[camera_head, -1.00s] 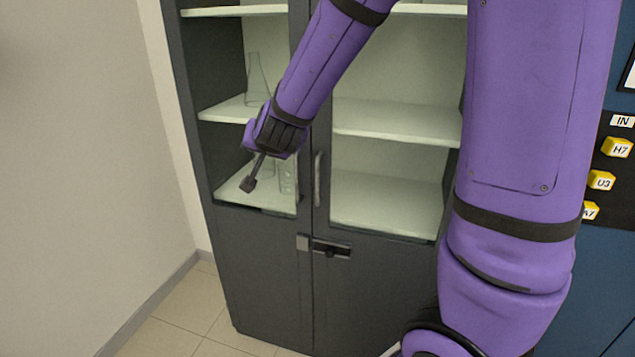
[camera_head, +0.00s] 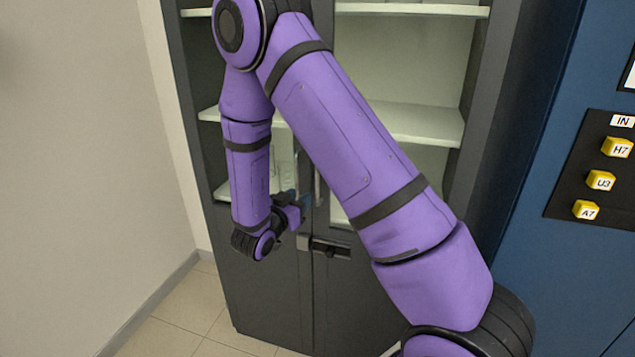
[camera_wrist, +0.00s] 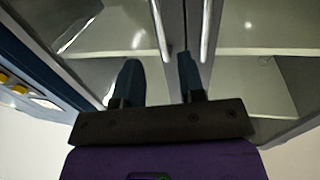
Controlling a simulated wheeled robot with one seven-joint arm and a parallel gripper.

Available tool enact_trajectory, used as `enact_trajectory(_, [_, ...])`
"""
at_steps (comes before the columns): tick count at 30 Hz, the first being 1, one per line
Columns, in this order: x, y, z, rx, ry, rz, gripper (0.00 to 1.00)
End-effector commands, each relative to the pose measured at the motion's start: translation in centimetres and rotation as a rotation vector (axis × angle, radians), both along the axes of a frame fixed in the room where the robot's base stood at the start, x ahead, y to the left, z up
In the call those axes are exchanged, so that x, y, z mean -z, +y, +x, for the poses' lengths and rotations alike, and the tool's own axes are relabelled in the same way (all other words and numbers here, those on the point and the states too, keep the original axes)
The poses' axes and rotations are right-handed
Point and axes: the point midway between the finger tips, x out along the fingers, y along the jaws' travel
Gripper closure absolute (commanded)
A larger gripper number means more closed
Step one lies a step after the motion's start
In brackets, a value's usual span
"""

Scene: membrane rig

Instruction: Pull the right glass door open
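The right glass door (camera_head: 397,75) is shut in a dark grey cabinet frame. Its upright metal handle (camera_head: 318,186) is beside the middle seam. My gripper (camera_head: 298,203) is low in front of the cabinet, close to this handle, and partly hidden by my wrist. In the wrist view the picture is turned, so the right door's handle (camera_wrist: 160,32) is left of the seam. My gripper (camera_wrist: 158,72) is open there, its two dark fingers apart. The handle's end lies between the fingers in the picture. I cannot tell whether they touch it.
The left door's handle (camera_wrist: 206,30) is close beside, across the seam. A dark latch (camera_head: 330,249) is below on the lower doors (camera_head: 345,300). A blue panel (camera_head: 570,270) with yellow labelled knobs stands right; a bare wall (camera_head: 80,150) stands left. Shelves are behind the glass.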

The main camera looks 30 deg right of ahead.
Motion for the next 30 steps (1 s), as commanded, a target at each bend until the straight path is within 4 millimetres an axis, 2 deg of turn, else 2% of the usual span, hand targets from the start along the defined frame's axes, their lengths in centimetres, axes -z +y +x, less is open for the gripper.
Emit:
enact_trajectory(5, [0.0,-1.6,0.7,0.005,-0.001,-0.003,0.64])
enact_trajectory(18, [-0.1,-8.0,4.0,0.003,-0.003,-0.001,0.64])
enact_trajectory(24, [-0.1,-9.4,4.7,0.001,-0.002,-0.001,0.64])
enact_trajectory(30, [-0.1,-9.6,4.8,0.001,-0.001,0.0,0.64])
